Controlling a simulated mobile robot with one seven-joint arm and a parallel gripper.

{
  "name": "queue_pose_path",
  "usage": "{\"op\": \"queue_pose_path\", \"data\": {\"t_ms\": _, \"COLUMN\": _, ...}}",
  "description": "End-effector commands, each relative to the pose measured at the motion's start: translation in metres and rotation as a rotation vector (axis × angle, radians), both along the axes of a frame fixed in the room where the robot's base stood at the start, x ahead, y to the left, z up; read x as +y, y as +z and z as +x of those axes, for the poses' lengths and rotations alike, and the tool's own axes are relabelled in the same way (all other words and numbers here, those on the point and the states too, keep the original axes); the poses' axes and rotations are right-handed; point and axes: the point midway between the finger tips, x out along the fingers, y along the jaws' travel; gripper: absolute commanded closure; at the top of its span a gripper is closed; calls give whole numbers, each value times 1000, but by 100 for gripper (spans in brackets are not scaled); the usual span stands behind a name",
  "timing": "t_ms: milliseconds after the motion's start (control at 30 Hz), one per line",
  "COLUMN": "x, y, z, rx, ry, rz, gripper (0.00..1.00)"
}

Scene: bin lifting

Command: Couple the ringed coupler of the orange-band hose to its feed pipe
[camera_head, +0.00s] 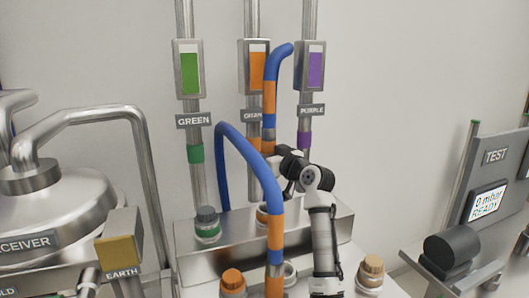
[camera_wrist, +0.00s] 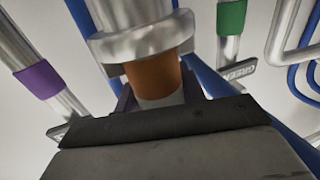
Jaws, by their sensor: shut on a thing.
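A blue hose with orange bands (camera_head: 276,232) rises from the front bench and arches over left. Another orange-banded length (camera_head: 269,98) stands upright by the orange feed pipe (camera_head: 254,178), its blue top curving right. My gripper (camera_head: 277,168) is beside that pipe, partly hidden by my wrist. In the wrist view, my gripper (camera_wrist: 158,100) is shut on an orange-banded hose end (camera_wrist: 152,76). A wide silver metal ring (camera_wrist: 140,40) sits directly beyond the orange band. I cannot tell whether the ring meets the feed pipe.
The green feed pipe (camera_head: 195,155) stands left and the purple one (camera_head: 304,140) close right. A steel block (camera_head: 185,245) runs below them. An orange cap (camera_head: 232,280) and a tan cap (camera_head: 371,266) stand in front. A receiver vessel (camera_head: 60,215) fills the left; a TEST panel (camera_head: 490,185) stands right.

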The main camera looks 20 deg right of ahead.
Motion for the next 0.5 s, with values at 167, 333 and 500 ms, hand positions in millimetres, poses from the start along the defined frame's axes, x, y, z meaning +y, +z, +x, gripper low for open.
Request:
{"op": "queue_pose_path", "data": {"t_ms": 167, "x": 0, "y": -19, "z": 0, "rx": 0, "ry": -1, "rz": 0, "gripper": 92}}
{"op": "queue_pose_path", "data": {"t_ms": 333, "x": -1, "y": -36, "z": 0, "rx": -1, "ry": -2, "rz": -1, "gripper": 92}}
{"op": "queue_pose_path", "data": {"t_ms": 500, "x": 0, "y": -36, "z": 0, "rx": -3, "ry": 0, "rz": -1, "gripper": 92}}
